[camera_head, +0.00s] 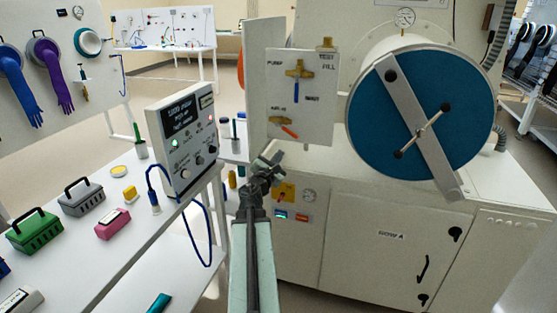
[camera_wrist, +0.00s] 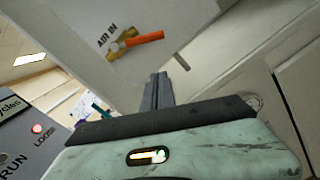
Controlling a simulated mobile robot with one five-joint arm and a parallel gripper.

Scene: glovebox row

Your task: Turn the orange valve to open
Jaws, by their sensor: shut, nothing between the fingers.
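The orange valve handle (camera_head: 289,132) is on the pale panel below the "AIR IN" label, slanting down and right from its brass body (camera_head: 275,121). In the wrist view the orange handle (camera_wrist: 142,40) is near the top, pointing right from the brass body. My gripper (camera_head: 272,159) is in front of and below the panel, under the handle and apart from it. In the wrist view my gripper (camera_wrist: 159,76) is shut and empty, its fingertips below the handle in the picture.
A larger brass valve (camera_head: 299,70) is higher on the same panel. A blue round door (camera_head: 420,118) is to the right. A grey control box (camera_head: 182,138) with a hanging blue cable stands on the white bench at left. White cabinet doors (camera_head: 380,240) are below right.

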